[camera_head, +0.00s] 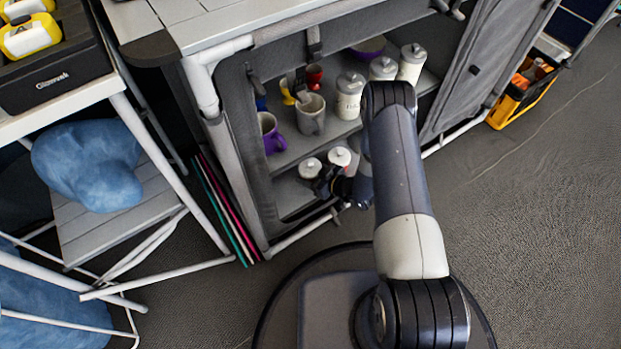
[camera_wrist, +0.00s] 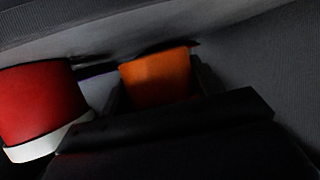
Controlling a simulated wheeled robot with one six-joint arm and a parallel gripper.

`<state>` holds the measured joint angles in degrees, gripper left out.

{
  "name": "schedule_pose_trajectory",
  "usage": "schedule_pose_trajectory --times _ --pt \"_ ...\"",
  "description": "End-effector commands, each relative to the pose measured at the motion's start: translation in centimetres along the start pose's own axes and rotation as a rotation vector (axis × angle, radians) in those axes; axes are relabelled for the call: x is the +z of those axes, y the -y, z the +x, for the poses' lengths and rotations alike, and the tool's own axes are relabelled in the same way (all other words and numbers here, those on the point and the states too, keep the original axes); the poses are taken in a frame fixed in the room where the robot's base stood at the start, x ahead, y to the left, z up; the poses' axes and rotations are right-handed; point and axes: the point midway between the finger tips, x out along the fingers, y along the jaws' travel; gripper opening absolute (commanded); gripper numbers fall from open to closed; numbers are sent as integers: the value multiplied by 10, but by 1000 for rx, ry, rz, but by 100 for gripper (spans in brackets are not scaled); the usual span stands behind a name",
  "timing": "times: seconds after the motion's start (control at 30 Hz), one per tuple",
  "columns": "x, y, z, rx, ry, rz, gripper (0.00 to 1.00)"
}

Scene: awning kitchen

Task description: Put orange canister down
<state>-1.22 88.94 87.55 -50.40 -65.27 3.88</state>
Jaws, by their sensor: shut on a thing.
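The orange canister (camera_wrist: 158,74) shows as a plain orange side between the two dark fingers of my gripper (camera_wrist: 157,86) in the wrist view. My gripper is shut on it. In the head view my gripper (camera_head: 331,183) reaches into the lower shelf level of the grey cabinet, close to two white-lidded canisters (camera_head: 310,168) (camera_head: 340,156). I cannot tell from above which lid belongs to the orange canister. A red canister (camera_wrist: 42,103) with a white band stands to its left in the wrist view. The base of the orange canister is hard to make out.
The upper cabinet shelf (camera_head: 300,150) holds a purple mug (camera_head: 271,133), a grey mug (camera_head: 310,114) and several white-lidded canisters (camera_head: 349,95). The cabinet's white tube frame (camera_head: 204,90) bounds the left of the opening. A yellow-black crate (camera_head: 522,96) stands on the floor at right.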

Motion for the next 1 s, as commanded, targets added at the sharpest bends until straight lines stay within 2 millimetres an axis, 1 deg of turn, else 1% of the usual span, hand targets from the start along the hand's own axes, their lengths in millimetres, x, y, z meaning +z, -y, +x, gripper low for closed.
schedule_pose_trajectory --times 0.03,0.1,0.3,0.47,0.5,0.73,1.0 --pt "12 0 5 0 0 0 36" --pt "18 0 7 0 0 0 36" --pt "16 0 7 1 -1 -1 36" --pt "19 0 8 0 0 0 36" --pt "19 0 8 0 0 0 63" --pt "19 0 8 0 0 0 82" --pt "18 0 7 0 0 0 83"
